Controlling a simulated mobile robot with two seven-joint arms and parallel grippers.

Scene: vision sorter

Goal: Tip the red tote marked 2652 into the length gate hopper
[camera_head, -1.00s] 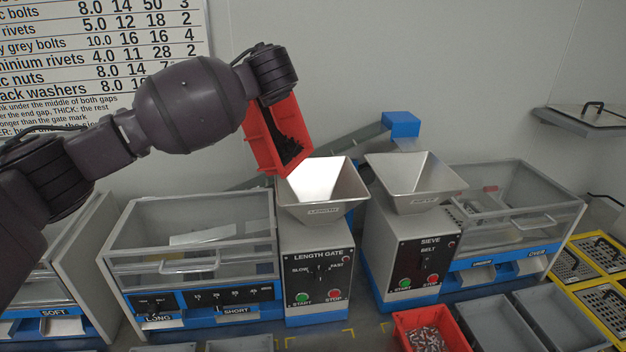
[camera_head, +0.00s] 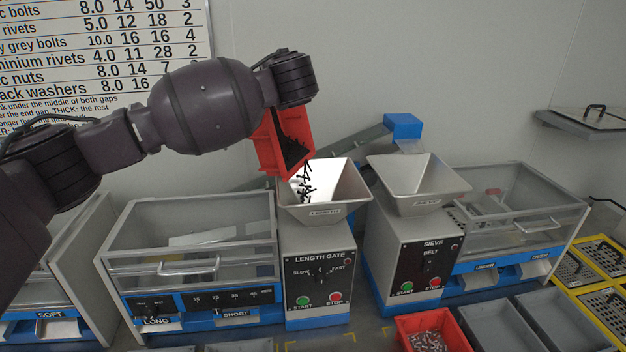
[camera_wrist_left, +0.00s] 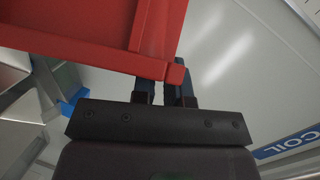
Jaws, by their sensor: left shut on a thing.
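A red tote (camera_head: 268,148) is tipped steeply over the left rim of the length gate hopper (camera_head: 326,196). Black bolt-like parts (camera_head: 304,186) fall from its lower end into the hopper, and more dark parts still lie inside the tote. My left gripper is hidden behind the wrist in the head view. In the left wrist view my left gripper (camera_wrist_left: 165,92) is shut on the edge of the red tote (camera_wrist_left: 90,45). The number on the tote cannot be seen. My right gripper is in neither view.
The sieve hopper (camera_head: 415,186) stands just right of the length gate. A second red tote (camera_head: 398,322) with small metal parts stands at the front, beside grey bins (camera_head: 497,325). A clear-lidded sorter box (camera_head: 190,240) stands left. A blue-ended chute (camera_head: 402,126) is behind the hoppers.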

